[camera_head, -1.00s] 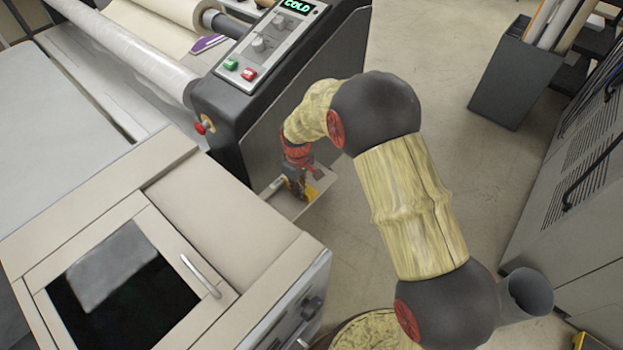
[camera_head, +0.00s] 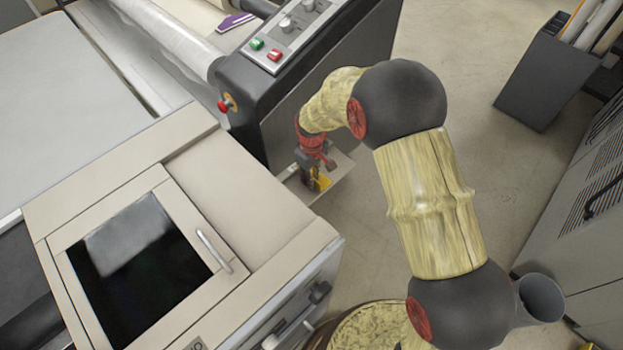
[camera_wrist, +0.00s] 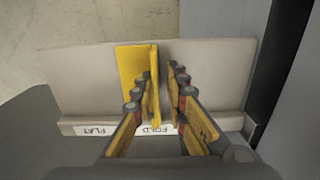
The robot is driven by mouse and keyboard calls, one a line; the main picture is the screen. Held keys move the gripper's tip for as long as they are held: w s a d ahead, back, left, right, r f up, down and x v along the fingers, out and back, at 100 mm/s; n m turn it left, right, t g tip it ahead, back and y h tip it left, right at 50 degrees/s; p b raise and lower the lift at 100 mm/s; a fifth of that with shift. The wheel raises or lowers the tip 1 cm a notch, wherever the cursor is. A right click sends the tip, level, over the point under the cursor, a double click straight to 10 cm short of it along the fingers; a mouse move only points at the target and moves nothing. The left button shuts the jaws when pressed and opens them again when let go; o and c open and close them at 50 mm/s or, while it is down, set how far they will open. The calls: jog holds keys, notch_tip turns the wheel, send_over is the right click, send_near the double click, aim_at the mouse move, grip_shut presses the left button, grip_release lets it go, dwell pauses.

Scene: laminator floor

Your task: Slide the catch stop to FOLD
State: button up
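The catch stop (camera_wrist: 131,72) is a yellow plate with an upright fin, standing on a grey catch tray (camera_wrist: 85,85). The tray edge has a FLAT label (camera_wrist: 95,130) at left and a FOLD label (camera_wrist: 157,129) in the middle. The fin lines up with the FOLD label in the wrist view. My gripper (camera_wrist: 157,78) is open, with one finger on each side of the fin. A gap shows on the right; I cannot tell whether the left finger touches. In the head view my gripper (camera_head: 313,168) is over the stop (camera_head: 321,181), which it partly hides.
The laminator's dark end housing (camera_head: 250,110) stands close beside the tray. A beige cabinet with a dark window (camera_head: 140,255) is at the front left. Open floor (camera_head: 480,170) lies to the right, with a bin of rolls (camera_head: 545,75) and a grey cabinet (camera_head: 590,220) beyond.

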jog(key=shift+r, duration=0.1)
notch_tip(320, 180, up, 12)
dwell(0.5)
dwell(0.5)
jog(key=s+d+r+m+t+b, duration=0.2)
jog(key=s+d+r+m+b, duration=0.2)
jog(key=s+d, duration=0.6)
jog(key=s+d+r+m+t+b, duration=0.3)
jog(key=s+d+r+m+b, duration=0.2)
jog(key=s+d, duration=0.5)
jog(key=shift+s+r+t+b, duration=0.3)
jog(key=shift+s+r+b, duration=0.7)
jog(key=shift+s, duration=2.25)
